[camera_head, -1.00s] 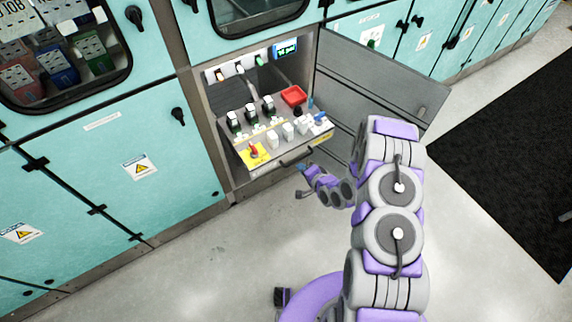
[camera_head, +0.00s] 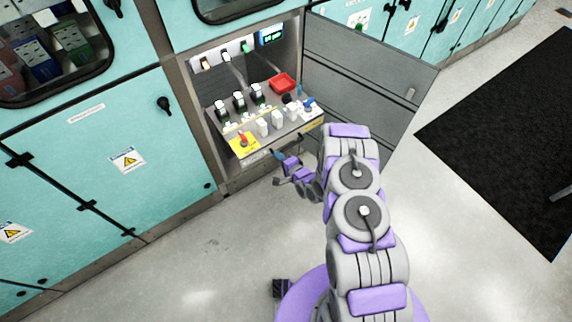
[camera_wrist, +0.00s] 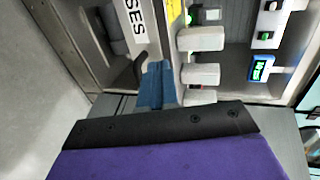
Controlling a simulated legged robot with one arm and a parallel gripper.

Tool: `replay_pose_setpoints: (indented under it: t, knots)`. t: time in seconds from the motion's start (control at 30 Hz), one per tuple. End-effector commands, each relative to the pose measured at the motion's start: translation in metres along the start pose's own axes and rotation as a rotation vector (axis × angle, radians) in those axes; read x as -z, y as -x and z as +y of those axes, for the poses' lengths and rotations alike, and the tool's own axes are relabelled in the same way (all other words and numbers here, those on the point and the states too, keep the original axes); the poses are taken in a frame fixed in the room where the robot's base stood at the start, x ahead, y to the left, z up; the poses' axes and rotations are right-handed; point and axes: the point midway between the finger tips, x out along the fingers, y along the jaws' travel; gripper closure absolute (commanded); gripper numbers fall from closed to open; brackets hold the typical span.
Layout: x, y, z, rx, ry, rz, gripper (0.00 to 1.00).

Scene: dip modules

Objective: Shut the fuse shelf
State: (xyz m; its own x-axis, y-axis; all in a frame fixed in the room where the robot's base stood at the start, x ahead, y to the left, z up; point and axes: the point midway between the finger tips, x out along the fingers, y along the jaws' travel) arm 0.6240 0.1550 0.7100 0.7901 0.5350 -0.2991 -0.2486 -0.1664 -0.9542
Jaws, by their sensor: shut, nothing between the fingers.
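The fuse shelf (camera_head: 277,143) is pulled out of its cabinet bay, bearing black and white fuse modules, a red tray (camera_head: 283,83) and a yellow plate with a red switch (camera_head: 242,140). In the wrist view its front face (camera_wrist: 140,28) shows part of a label reading "SES" and a dark handle. My gripper (camera_head: 278,167) is just in front of and below the shelf's front edge. In the wrist view my gripper's blue fingers (camera_wrist: 157,85) are together and empty, close to the front face by the handle. I cannot tell whether they touch it.
A grey cabinet door (camera_head: 365,80) stands open to the right of the bay. Teal cabinets (camera_head: 100,150) line the wall on both sides. A black mat (camera_head: 510,140) lies on the floor at the right. The grey floor (camera_head: 190,260) in front is clear.

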Motion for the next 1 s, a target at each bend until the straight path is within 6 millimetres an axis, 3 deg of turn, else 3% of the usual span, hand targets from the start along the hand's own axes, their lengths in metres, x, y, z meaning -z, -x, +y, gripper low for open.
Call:
replay_pose_setpoints:
  t: [0.1,0.33,1.0]
  knots:
    - [-0.002,-0.022,0.001,0.001,0.003,-0.003,1.0]
    - [-0.001,-0.048,-0.01,0.003,0.002,-0.001,1.0]
    - [-0.003,-0.056,-0.012,-0.001,-0.001,0.0,1.0]
